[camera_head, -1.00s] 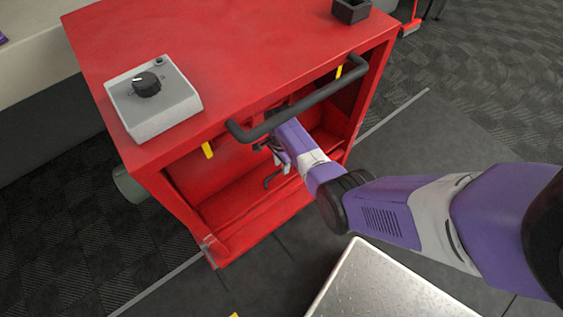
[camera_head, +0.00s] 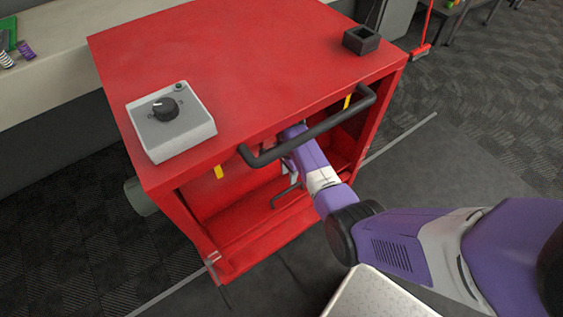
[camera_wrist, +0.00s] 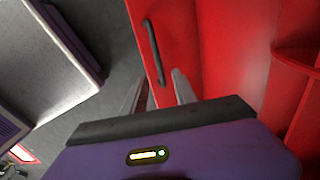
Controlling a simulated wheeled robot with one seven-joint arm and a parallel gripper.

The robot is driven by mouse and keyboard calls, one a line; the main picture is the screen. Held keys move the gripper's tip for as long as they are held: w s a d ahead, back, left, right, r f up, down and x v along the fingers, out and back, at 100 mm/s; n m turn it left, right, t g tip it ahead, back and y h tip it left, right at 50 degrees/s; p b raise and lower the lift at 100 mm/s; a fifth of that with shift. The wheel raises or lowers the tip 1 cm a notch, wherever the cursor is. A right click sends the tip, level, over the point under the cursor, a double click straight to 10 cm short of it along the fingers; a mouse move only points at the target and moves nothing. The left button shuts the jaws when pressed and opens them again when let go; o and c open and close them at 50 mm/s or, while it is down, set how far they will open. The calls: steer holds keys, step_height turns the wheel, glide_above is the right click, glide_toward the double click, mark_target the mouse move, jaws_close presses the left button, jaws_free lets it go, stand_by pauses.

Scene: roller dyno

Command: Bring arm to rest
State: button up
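My purple and grey arm reaches from the right in the head view, under a black bar handle (camera_head: 312,128), into the open front of a red cabinet (camera_head: 240,62). My gripper (camera_head: 287,168) is partly hidden behind the handle and in the shade of the opening. In the wrist view my gripper (camera_wrist: 159,90) shows two grey fingers spread apart with nothing between them. A red panel with a dark handle (camera_wrist: 154,52) lies ahead of the fingers. I cannot tell whether the fingers touch it.
A grey control box with a black knob (camera_head: 170,122) and a small black open box (camera_head: 361,40) sit on the cabinet top. A lower dark handle (camera_head: 286,194) shows inside the opening. A pale bench (camera_head: 60,75) stands behind left. Dark floor (camera_head: 470,125) is open at right.

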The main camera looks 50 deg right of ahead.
stand_by(0.3)
steer(key=w+d+r+n+t+h, duration=0.3)
steer(key=w+d+r+n+t, duration=0.2)
steer(key=w, duration=0.4)
step_height(320, 180, up, 4)
steer(key=s+a+r+n+t+h, duration=0.1)
steer(key=s+a+n+t+h, duration=0.1)
steer(key=a+n+t, duration=0.15)
steer(key=s+a+r+n+t+y+p, duration=0.2)
steer(key=s+a+r+n+t, duration=0.3)
steer(key=s+a+r, duration=0.75)
steer(key=s+a+r+n+t+y+p, duration=0.3)
steer(key=s+a+r+n, duration=0.5)
steer(key=s+r, duration=0.6)
steer(key=s+a+g, duration=0.1)
steer(key=s+a, duration=0.2)
steer(key=s, duration=0.4)
steer(key=shift+s+a+f+p, duration=0.2)
steer(key=shift+s+f+p, duration=0.1)
steer(key=shift+f, duration=0.15)
steer(key=shift+r, duration=0.1)
